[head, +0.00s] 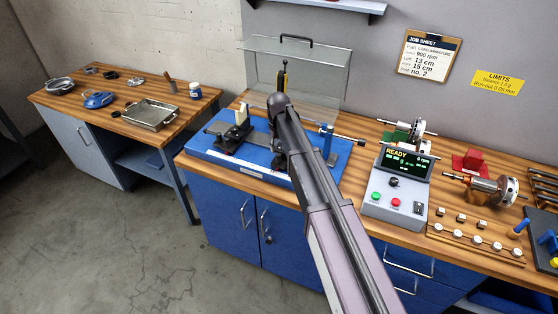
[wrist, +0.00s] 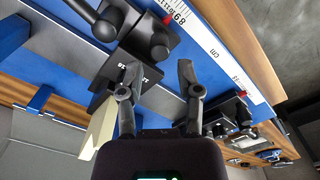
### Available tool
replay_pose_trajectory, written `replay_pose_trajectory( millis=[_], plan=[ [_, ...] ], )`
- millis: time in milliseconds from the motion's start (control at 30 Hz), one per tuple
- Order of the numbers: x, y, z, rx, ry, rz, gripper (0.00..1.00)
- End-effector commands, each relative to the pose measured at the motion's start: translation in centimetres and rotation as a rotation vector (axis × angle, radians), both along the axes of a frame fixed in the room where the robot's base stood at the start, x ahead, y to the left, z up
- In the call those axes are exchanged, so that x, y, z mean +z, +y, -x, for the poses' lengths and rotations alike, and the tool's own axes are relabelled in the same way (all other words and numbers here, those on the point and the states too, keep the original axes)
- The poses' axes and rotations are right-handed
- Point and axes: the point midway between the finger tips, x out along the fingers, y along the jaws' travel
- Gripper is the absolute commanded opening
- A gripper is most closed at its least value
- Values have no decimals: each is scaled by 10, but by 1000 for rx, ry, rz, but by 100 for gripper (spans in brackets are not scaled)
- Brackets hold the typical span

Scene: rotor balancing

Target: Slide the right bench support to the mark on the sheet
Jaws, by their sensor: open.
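The right bench support is a dark block with a black knob in the wrist view (wrist: 150,42). A red pointer on it lies against the white scale (wrist: 205,40), near figures of about 8 to 11; the exact reading is unclear. A cream upright part (wrist: 98,128) stands beside it. My gripper (wrist: 158,66) is open and empty, its left fingertip overlapping the support's dark plate; contact cannot be told. In the head view my arm hides most of this support. The left support (head: 232,133) stands on the blue bench (head: 215,150). The job sheet (head: 430,52) lists 13 cm and 15 cm.
A clear guard (head: 290,68) rises behind the bench. A blue upright (head: 327,137) with a rod stands at its right. The control box (head: 398,190), rotors (head: 485,190) and a weight rack (head: 480,240) fill the right of the worktop. A side table (head: 120,105) is at left.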

Motion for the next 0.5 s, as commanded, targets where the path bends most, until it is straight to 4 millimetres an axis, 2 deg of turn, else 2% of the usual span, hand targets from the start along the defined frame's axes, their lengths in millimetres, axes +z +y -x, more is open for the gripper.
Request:
replay_pose_trajectory(
  millis=[100,500],
  plan=[
    [-14,0,0,0,0,0,45],
    [-40,0,0,0,0,0,45]
  ],
)
